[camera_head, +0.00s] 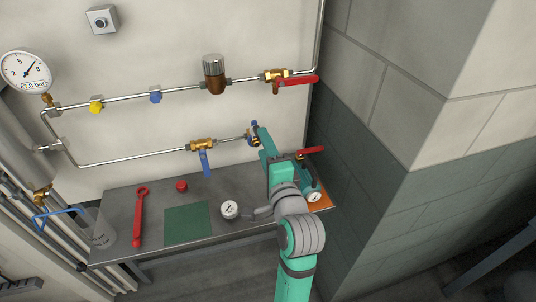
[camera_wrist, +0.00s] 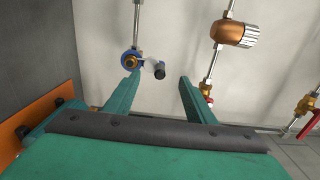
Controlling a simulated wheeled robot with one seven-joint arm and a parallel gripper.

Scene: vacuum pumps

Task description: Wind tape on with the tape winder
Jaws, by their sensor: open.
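What looks like the tape winder is a blue ring with a white roll and dark knob (camera_wrist: 150,66), at the open end of the lower pipe in the wrist view. It also shows in the head view as a small blue piece (camera_head: 251,134), partly hidden by my gripper. I cannot tell whether the ring is around the pipe end or only against it. The pipe (camera_wrist: 138,14) comes down to the ring in the wrist view. My gripper (camera_wrist: 160,78) is open. The winder appears between its fingertips, nearer the left finger; no grip on it shows.
A brass valve with a blue handle (camera_head: 203,146) sits on the lower pipe, left of my gripper. The bench (camera_head: 120,195) below holds a red wrench (camera_head: 139,215), red cap (camera_head: 181,186), green mat (camera_head: 187,224) and gauge (camera_head: 230,209). A wall corner (camera_head: 375,150) stands right.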

